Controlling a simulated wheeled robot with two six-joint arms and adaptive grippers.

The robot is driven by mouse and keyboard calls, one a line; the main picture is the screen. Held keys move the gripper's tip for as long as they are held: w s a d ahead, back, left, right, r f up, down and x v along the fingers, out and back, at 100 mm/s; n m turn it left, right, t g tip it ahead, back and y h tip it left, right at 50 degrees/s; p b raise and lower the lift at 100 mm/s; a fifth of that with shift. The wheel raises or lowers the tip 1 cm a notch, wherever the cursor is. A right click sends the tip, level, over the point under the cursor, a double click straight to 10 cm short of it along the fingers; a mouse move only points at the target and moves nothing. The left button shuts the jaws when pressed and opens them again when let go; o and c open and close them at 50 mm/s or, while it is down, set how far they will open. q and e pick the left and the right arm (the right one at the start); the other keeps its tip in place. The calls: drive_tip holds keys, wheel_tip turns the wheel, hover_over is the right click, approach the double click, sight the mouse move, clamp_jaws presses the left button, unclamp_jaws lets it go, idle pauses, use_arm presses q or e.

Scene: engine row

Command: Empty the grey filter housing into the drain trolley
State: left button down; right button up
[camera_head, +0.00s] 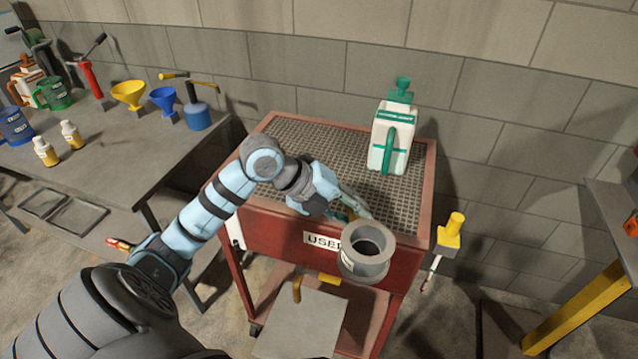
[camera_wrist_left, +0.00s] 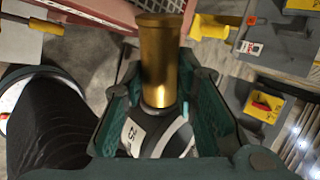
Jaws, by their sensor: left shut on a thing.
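The grey filter housing (camera_head: 366,268) is a flanged cup with a dark round opening facing up, roughly upright. My left gripper (camera_head: 350,212) is shut on its brass handle, which stands between the fingers in the wrist view; the housing's labelled body (camera_wrist_left: 165,137) shows beyond it. What is inside the housing is too dark to tell. The drain trolley (camera_head: 275,232) is red with a perforated grey top and a "USED" label partly hidden by the housing. The housing overlaps the trolley's front edge in the head view; its exact height over it is unclear. My right gripper is not in view.
A white-and-green jug (camera_head: 392,135) stands at the back right of the trolley's top. A workbench (camera_head: 110,165) at left holds funnels, bottles and cans. The left and middle of the grating look clear. A yellow-legged table (camera_head: 570,312) stands at right.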

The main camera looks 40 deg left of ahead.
use_arm(q)
drive_tip(key=w+a+r+n+t+y+p, duration=0.1)
drive_tip(key=w+a+r+n+y, duration=0.15)
drive_tip(key=w+a+r, duration=0.55)
drive_tip(key=w+a+r+n+t+y+p, duration=0.1)
drive_tip(key=w+a+r+n+y+p, duration=0.2)
drive_tip(key=w+a, duration=0.6)
drive_tip(key=s+a+f+n+y, duration=0.1)
drive_tip(key=s+a+f+n, duration=0.1)
drive_tip(key=a, duration=0.8)
drive_tip(key=s+a+f+n+y, duration=0.2)
drive_tip(key=a+n, duration=0.3)
drive_tip(key=a, duration=0.5)
drive_tip(key=shift+s+a, duration=0.15)
drive_tip(key=shift+s, duration=0.65)
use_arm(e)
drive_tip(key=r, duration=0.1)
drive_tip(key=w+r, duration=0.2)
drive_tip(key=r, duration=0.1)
use_arm(q)
drive_tip(key=shift+r+y, duration=0.1)
drive_tip(key=shift+y, duration=0.15)
drive_tip(key=shift+d, duration=0.2)
